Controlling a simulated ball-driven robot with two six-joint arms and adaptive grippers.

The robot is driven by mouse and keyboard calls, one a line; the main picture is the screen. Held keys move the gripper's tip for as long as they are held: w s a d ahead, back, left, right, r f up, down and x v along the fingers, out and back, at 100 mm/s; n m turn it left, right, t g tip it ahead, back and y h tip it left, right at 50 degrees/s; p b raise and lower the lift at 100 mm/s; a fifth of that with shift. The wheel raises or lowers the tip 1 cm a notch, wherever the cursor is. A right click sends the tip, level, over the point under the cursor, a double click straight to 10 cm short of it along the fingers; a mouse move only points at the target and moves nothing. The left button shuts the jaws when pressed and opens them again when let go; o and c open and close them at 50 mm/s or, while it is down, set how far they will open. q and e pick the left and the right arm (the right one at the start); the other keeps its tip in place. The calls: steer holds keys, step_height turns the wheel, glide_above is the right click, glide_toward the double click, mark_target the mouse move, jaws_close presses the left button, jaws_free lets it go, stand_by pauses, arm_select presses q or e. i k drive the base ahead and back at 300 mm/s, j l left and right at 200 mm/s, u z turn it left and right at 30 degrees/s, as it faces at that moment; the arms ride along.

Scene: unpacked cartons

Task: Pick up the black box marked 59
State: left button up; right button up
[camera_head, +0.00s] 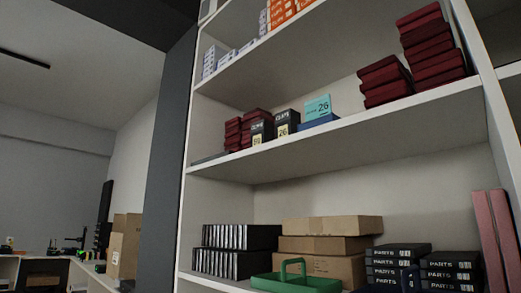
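Two black boxes with yellow labels stand side by side on the middle shelf (400,112) of a white shelving unit. The left black box (261,128) carries a label that appears to read 59, though it is small. The right black box (287,118) has a label that seems to read 26. They touch or nearly touch. Dark red boxes (233,133) are stacked just left of them. A teal box (318,107) marked 26 stands to the right, above a flat blue box (318,122). Neither of my grippers is in view.
More dark red stacks (432,48) stand on the right of the middle shelf. Below are black boxes (236,237), brown cartons (330,226), black PARTS boxes (400,252) and a green handled carrier (296,283). A dark upright panel (168,150) borders the shelf's left side.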

mark_target(262, 131)
steer(key=i+j+z, duration=0.1)
steer(key=i+j, duration=0.15)
steer(key=i+j+z, duration=0.15)
steer(key=j, duration=0.3)
steer(key=i+j+z, duration=0.1)
steer(key=i+j, duration=0.2)
steer(key=i+j+z, duration=0.1)
steer(key=i+j, duration=0.15)
steer(key=j, duration=0.3)
steer(key=j+z, duration=0.15)
steer(key=j, duration=0.3)
steer(key=k+j+z, duration=0.15)
steer(key=j, duration=0.3)
steer(key=k+j+z, duration=0.1)
steer(key=j, duration=0.3)
